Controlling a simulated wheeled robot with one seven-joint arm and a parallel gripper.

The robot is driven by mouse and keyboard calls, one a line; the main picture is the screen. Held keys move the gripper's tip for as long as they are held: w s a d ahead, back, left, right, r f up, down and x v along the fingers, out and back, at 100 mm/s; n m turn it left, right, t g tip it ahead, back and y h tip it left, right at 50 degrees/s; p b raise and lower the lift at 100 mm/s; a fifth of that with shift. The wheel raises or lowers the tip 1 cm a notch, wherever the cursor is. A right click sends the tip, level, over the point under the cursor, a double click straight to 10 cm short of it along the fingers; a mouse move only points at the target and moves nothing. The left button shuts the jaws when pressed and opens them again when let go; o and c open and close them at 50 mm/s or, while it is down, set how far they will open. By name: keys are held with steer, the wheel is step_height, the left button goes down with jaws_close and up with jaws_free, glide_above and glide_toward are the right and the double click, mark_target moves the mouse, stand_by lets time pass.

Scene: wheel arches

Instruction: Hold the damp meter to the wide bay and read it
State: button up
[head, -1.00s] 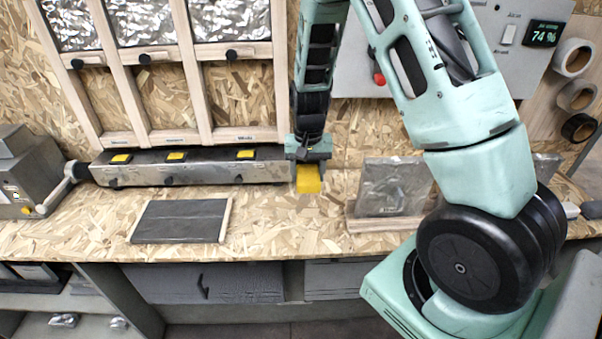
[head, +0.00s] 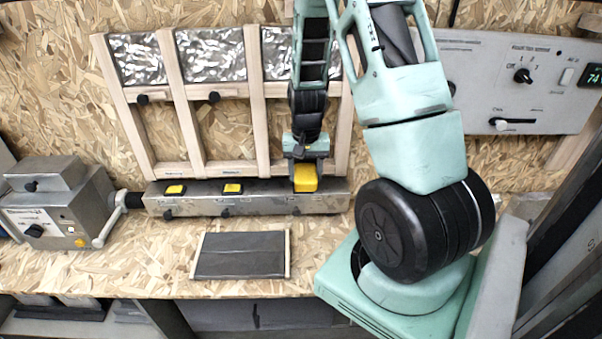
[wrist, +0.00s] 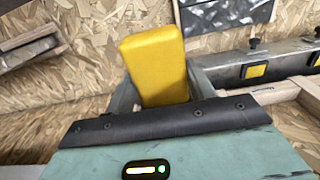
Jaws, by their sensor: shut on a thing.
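My gripper (head: 305,172) is shut on a yellow block-shaped device (head: 305,180), which I take for the damp meter; it also stands between the fingers in the wrist view (wrist: 157,65). The wooden frame has three foil-topped bays, and the right one (head: 271,120) looks the widest. In the head view my gripper hangs across the lower part of this bay, over the metal rail below it. I cannot tell whether the meter touches anything. A wall display (head: 594,77) at the right edge shows 74, partly cut off.
The metal rail (head: 195,205) with yellow buttons and black knobs runs along the frame's foot. A grey crank machine (head: 60,205) stands at left. A dark slatted panel (head: 240,255) lies on the bench. A grey control panel (head: 500,80) hangs at right.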

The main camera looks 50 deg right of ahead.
steer(key=shift+w+d, duration=1.4)
steer(key=shift+d, duration=0.25)
steer(key=shift+w+d, duration=1.35)
steer(key=shift+d, duration=0.3)
steer(key=shift+w+d, duration=0.15)
steer(key=shift+d, duration=0.05)
